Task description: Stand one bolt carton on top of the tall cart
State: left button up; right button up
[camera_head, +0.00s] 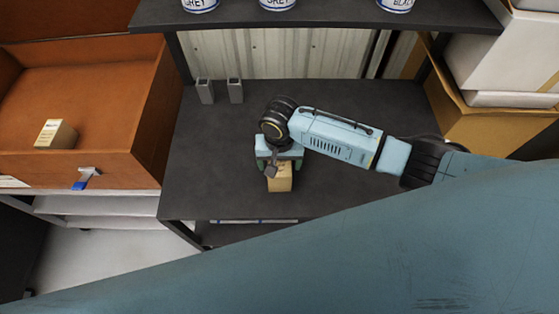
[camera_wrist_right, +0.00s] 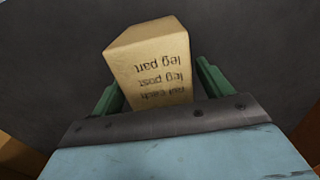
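A small tan carton (camera_head: 280,179) is at the dark bench top under my right gripper (camera_head: 279,164). In the right wrist view the carton (camera_wrist_right: 155,68) is tilted, with upside-down print including "leg post". The green fingers of my right gripper (camera_wrist_right: 163,85) flank it, with a narrow gap showing on the right side; I cannot tell whether they grip it. A second small carton (camera_head: 56,134) with a pale label sits in the orange-brown bin at left. I cannot tell for sure which thing is the tall cart. My left gripper is not in view.
The dark bench (camera_head: 215,150) is mostly bare, with two grey blocks (camera_head: 220,91) at its back. A shelf (camera_head: 330,17) with several cans overhangs it. The bin (camera_head: 90,98) stands left, above pale shelves. Large boxes (camera_head: 490,125) stack at right.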

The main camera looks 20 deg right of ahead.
jog(key=shift+r, duration=0.15)
notch_tip(320, 180, up, 12)
jog(key=shift+r+p, duration=0.1)
jog(key=shift+p, duration=0.4)
